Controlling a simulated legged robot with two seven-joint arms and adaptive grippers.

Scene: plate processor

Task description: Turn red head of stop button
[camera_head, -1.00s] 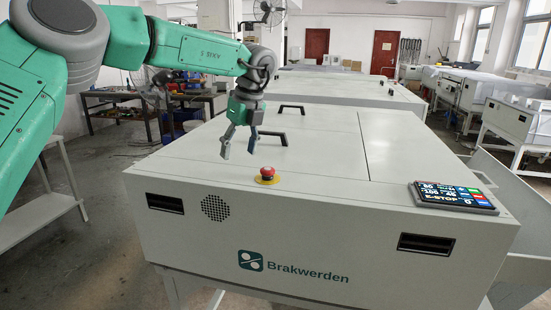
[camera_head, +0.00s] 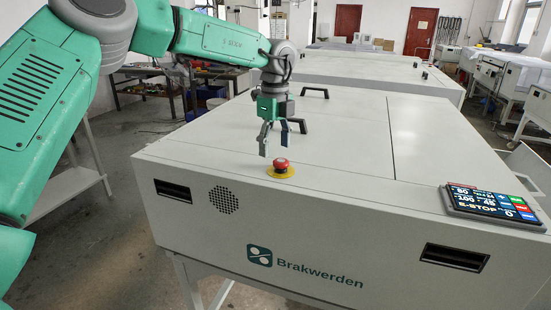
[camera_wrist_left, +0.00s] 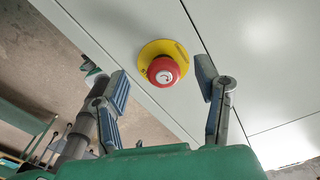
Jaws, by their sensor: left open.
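The stop button's red head (camera_head: 281,163) sits on a yellow round base (camera_head: 281,172) near the front edge of the white machine's top. In the left wrist view the red head (camera_wrist_left: 163,71) and yellow base (camera_wrist_left: 163,50) show between and beyond the two fingers. My left gripper (camera_head: 274,152) is open, with its fingers pointing down just above and slightly behind or to the left of the red head. In the left wrist view my left gripper (camera_wrist_left: 163,80) is empty, its fingertips apart on either side of the button. My right gripper is not in view.
The white machine (camera_head: 220,160) has a black lid handle (camera_head: 297,125) behind the gripper. A tilted display panel (camera_head: 492,203) stands at the right front, reading E-STOP. A vent grille (camera_head: 223,200) is on the front face. The lid around the button is clear.

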